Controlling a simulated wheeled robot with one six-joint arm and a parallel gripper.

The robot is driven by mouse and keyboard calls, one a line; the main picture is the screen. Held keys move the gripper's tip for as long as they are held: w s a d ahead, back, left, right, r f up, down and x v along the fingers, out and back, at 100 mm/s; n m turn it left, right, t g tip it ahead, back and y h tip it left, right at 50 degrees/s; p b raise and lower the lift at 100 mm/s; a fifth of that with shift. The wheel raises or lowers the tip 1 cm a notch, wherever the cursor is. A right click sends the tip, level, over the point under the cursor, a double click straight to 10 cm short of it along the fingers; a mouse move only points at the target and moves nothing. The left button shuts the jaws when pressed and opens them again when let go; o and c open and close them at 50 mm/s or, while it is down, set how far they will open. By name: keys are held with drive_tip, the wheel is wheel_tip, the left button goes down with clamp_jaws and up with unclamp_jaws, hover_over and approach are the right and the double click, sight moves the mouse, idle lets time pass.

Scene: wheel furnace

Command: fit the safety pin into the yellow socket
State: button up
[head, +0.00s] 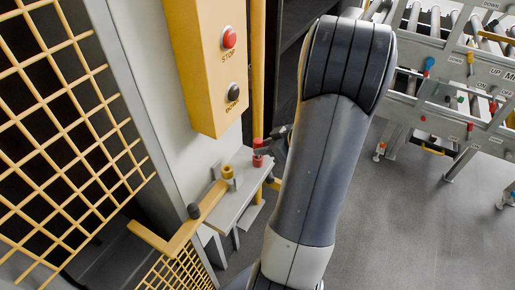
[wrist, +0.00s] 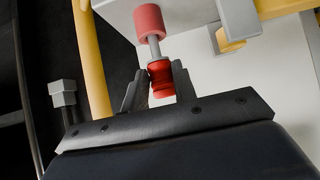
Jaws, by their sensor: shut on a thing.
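The safety pin has a red ribbed knob (wrist: 160,80) and a grey shaft (wrist: 154,47), clear in the wrist view. My gripper (wrist: 159,84) is shut on the knob, one dark finger on each side. The shaft's far end meets a red cylinder (wrist: 149,20) at the grey shelf; I cannot tell how deep it sits. In the head view the pin's red knob (head: 258,143) shows above the red cylinder (head: 258,161), and my gripper (head: 273,146) reaches it from the right. The yellow socket (head: 227,172) stands on the shelf, left of the pin.
The grey shelf (head: 218,206) is narrow, with a yellow lever (head: 205,208) with a dark knob at its left. A yellow button box (head: 203,70) hangs just above. Yellow mesh (head: 60,130) is at left, a roller rack (head: 450,85) at right. Open floor (head: 400,215) lies right.

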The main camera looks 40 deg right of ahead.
clamp_jaws()
drive_tip(key=shift+r+p, duration=0.4)
drive_tip(key=shift+r, duration=2.6)
drive_tip(key=shift+r, duration=0.1)
